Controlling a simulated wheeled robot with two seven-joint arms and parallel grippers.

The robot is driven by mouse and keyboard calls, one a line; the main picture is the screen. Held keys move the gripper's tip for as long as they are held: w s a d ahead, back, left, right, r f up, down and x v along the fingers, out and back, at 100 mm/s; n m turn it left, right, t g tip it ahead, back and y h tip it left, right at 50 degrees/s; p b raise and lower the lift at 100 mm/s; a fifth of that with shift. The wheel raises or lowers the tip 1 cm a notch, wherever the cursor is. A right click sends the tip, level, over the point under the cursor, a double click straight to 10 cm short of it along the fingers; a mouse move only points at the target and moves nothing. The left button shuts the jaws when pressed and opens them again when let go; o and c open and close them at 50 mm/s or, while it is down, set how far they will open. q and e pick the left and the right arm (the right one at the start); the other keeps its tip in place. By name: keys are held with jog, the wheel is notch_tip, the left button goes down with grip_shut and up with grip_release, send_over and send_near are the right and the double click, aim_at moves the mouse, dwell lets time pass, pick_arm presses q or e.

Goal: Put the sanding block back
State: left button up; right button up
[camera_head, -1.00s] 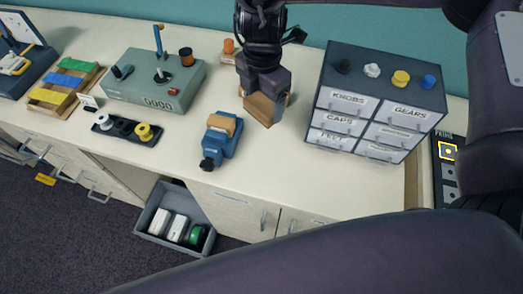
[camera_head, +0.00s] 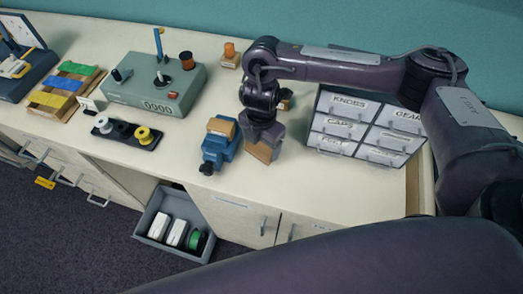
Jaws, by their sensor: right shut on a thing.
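My right gripper (camera_head: 262,139) is shut on a tan wooden block, which I take to be the sanding block (camera_head: 259,153). The block sticks out below the fingers, and its upper part is hidden between them. It is just right of the blue vise (camera_head: 214,152), with a small gap in the picture. I cannot tell whether the block touches the tabletop. The vise has a tan wooden piece (camera_head: 222,126) at its top. My left gripper is not in view.
A labelled drawer cabinet (camera_head: 365,130) stands to the right, its top hidden by my right arm. A small brown thing (camera_head: 286,97) is partly hidden behind the arm. A grey-green control box (camera_head: 150,90) stands to the left. The counter (camera_head: 320,185) in front of the cabinet is clear.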

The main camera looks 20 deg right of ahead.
aim_at(261, 146)
jog(key=shift+f+b, duration=0.45)
jog(key=shift+f, duration=1.5)
jog(key=shift+f, duration=0.1)
jog(key=o, duration=0.9)
jog(key=shift+r, duration=0.25)
notch_tip(261, 146, up, 12)
jog(key=shift+f+p, duration=0.1)
jog(key=shift+p, duration=0.5)
jog(key=shift+f, duration=0.1)
